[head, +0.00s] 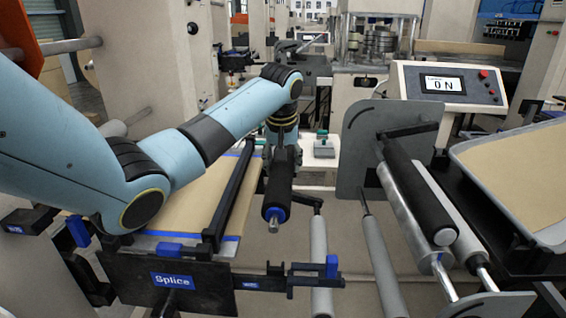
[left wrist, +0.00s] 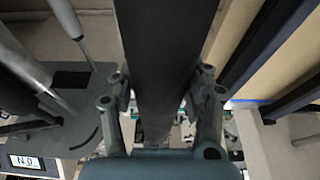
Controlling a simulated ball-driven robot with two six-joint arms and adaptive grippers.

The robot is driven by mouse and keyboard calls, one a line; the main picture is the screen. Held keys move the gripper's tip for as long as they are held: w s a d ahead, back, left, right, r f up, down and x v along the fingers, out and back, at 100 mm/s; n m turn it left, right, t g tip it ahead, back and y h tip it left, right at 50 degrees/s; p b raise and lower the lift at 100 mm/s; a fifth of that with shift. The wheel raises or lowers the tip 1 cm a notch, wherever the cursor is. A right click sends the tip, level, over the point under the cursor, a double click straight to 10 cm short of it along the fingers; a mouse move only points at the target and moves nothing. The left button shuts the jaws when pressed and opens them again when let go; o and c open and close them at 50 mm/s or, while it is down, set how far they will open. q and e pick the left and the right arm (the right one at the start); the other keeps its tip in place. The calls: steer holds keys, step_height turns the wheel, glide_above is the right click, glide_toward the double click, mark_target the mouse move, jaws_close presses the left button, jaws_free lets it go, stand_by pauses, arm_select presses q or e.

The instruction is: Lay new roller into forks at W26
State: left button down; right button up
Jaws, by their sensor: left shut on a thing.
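A black roller (head: 283,180) with a blue collar and a bare metal shaft end hangs in the air in the head view, its near end pointing towards me. My left gripper (head: 282,148) is shut on it. In the left wrist view the gripper's two fingers (left wrist: 164,100) clasp the roller (left wrist: 165,50) from both sides. A black bracket with a blue block (head: 331,267) is at the front, right of the Splice plate, with a small blue label (head: 250,284) too small to read surely. The roller is above and behind it. My right gripper is not in view.
The splice table (head: 185,200) with brown paper and a black bar (head: 230,195) lies left of the roller. Grey rollers (head: 319,250) run below and right. A black roller (head: 418,190) sits by a grey side plate (head: 365,140). A panel (head: 443,85) reads ON.

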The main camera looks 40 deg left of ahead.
arm_select(q)
steer(key=shift+f+b, duration=0.3)
steer(key=shift+f, duration=0.85)
steer(key=shift+f+b, duration=0.7)
steer(key=shift+f, duration=1.45)
steer(key=shift+f, duration=0.25)
step_height(320, 180, down, 3)
steer(key=shift+f+b, duration=0.1)
steer(key=shift+b, duration=0.45)
steer(key=shift+f, duration=0.2)
